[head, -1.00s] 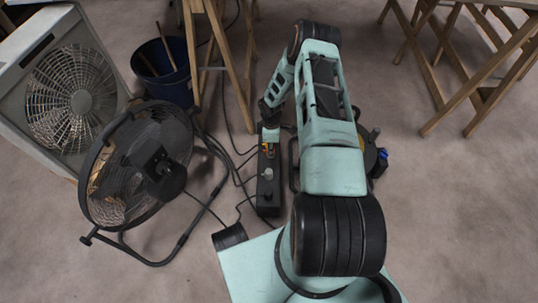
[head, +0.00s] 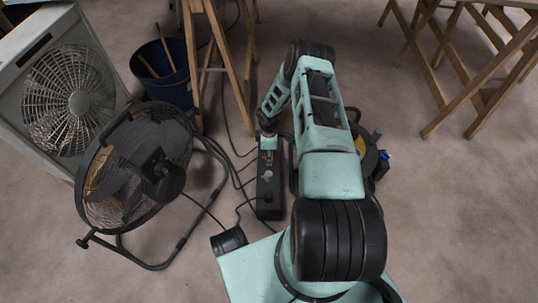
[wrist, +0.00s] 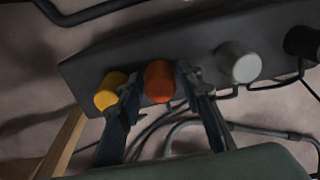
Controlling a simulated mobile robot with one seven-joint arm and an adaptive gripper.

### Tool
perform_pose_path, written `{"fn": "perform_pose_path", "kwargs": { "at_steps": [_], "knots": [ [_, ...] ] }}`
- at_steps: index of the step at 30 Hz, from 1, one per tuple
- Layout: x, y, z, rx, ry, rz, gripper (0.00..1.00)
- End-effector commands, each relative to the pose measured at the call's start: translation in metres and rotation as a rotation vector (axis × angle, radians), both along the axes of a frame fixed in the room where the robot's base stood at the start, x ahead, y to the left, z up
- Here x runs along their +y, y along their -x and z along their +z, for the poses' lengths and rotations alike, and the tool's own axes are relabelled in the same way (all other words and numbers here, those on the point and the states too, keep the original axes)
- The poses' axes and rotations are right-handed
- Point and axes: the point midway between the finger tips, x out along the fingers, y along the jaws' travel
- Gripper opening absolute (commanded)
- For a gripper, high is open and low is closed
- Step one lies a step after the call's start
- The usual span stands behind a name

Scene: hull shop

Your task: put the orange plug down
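The orange plug (wrist: 158,82) is in the wrist view, against the face of the black power strip (wrist: 215,45), between the yellow plug and the grey-white plug. I cannot tell how deeply it sits in its socket. My gripper (wrist: 158,88) has one finger on each side of the orange plug, with small gaps between fingers and plug, so it looks open around it. The left finger lies between the yellow and orange plugs. In the head view my gripper (head: 268,146) is over the far end of the power strip (head: 270,190) and mostly hides the plugs there.
A yellow plug (wrist: 110,91), a grey-white plug (wrist: 239,62) and a black plug (wrist: 303,42) stand close along the strip. A floor fan (head: 140,170) is left of it, with cables between. Wooden trestle legs (head: 225,60) and a blue bucket (head: 165,75) stand behind.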

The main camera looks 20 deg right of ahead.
Motion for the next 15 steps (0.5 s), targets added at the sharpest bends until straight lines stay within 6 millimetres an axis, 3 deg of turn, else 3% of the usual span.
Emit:
{"fn": "perform_pose_path", "kwargs": {
  "at_steps": [10,15],
  "knots": [
    [0.0,0.0,0.008,0.0,0.0,-0.001,0.33],
    [-0.001,-0.001,0.046,-0.002,0.001,-0.001,0.33]
  ]
}}
